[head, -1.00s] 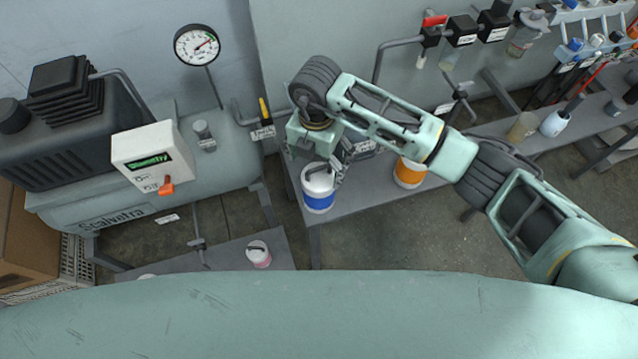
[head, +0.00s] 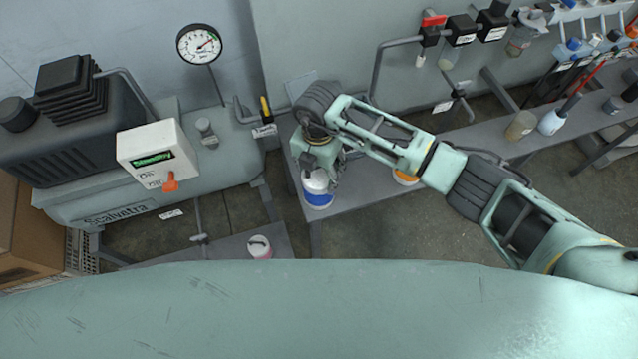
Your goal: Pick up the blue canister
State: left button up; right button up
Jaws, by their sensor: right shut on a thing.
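The blue canister (head: 318,200) is white on top with a blue band low on its side. It stands near the left end of the grey bench, and I cannot tell whether it touches the bench top. My right gripper (head: 322,174) reaches down over it from above and is shut on it. The gripper hides part of the canister's top. My left gripper is not in view.
An orange-banded canister (head: 404,179) stands on the grey bench (head: 362,184), partly hidden behind my right arm. A pink canister (head: 259,247) stands on a low shelf. A compressor with a control box (head: 157,154) is at left. Bottles stand further right.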

jog(key=c, duration=1.1)
jog(key=shift+a, duration=0.1)
grip_shut()
jog(key=shift+w+r, duration=0.1)
